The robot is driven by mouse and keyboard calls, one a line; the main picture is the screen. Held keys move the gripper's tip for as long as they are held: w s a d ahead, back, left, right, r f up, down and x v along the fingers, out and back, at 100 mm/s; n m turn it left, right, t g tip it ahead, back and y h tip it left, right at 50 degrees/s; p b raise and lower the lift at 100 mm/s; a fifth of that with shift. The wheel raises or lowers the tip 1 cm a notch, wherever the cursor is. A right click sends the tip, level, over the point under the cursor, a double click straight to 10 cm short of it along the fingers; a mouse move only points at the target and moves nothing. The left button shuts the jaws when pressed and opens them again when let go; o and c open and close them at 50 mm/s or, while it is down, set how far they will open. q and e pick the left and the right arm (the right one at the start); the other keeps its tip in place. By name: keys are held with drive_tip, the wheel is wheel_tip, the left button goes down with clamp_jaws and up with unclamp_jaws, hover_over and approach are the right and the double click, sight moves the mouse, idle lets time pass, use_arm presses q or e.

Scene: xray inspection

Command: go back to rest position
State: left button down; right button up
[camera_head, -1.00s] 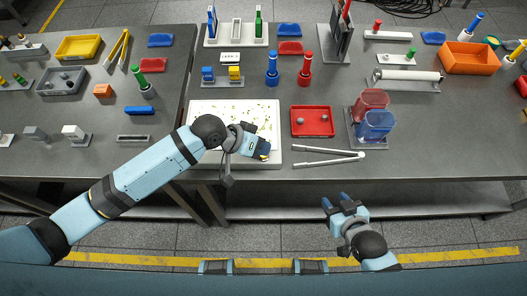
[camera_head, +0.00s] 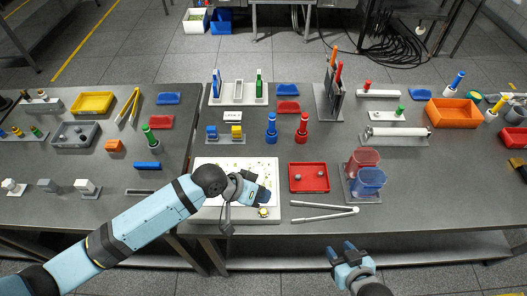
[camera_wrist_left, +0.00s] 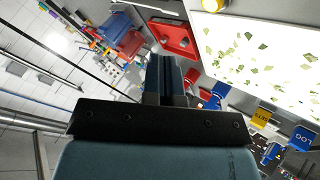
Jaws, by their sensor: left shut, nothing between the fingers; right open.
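My left gripper (camera_head: 262,195) is shut and empty over the right part of a white panel (camera_head: 211,214) with scattered green flakes. The arm hides part of the panel. The left wrist view shows the shut fingers (camera_wrist_left: 173,75), with the bright panel (camera_wrist_left: 255,45) at upper right. My right gripper (camera_head: 343,250) is open and empty, in front of the table's front edge. I cannot see anything held by either gripper.
A yellow round piece (camera_head: 263,212) sits at the panel's front right corner. Bottles and racks stand behind. Floor is clear in front of the table.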

use_arm(q)
drive_tip(key=shift+s+d+f+t, duration=0.1)
drive_tip(key=shift+s+f+t, duration=0.15)
drive_tip(key=shift+t, duration=0.05)
drive_tip(key=shift+s+f+n+t+h, duration=0.2)
drive_tip(key=shift+f+n+t+h, duration=0.1)
drive_tip(key=shift+n+t, duration=0.15)
drive_tip(key=s+a+f+t, duration=0.1)
drive_tip(key=a, duration=0.2)
drive_tip(key=s+a+f+n+t+y, duration=0.1)
drive_tip(key=a+t, duration=0.1)
drive_tip(key=a, duration=0.1)
drive_tip(key=s+a+f+n+t+y, duration=0.1)
drive_tip(key=a+f+t, duration=0.1)
drive_tip(key=shift+s+a+n+t, duration=0.25)
drive_tip(key=shift+s+a, duration=0.15)
drive_tip(key=s+a+f+t+y, duration=0.2)
drive_tip(key=s+a, duration=0.5)
drive_tip(key=a, duration=0.4)
drive_tip(key=f+y, duration=0.1)
drive_tip(key=y, duration=0.1)
drive_tip(key=shift+s+f+y, duration=0.3)
drive_tip(key=shift+s+f, duration=0.05)
drive_tip(key=shift+f, duration=0.05)
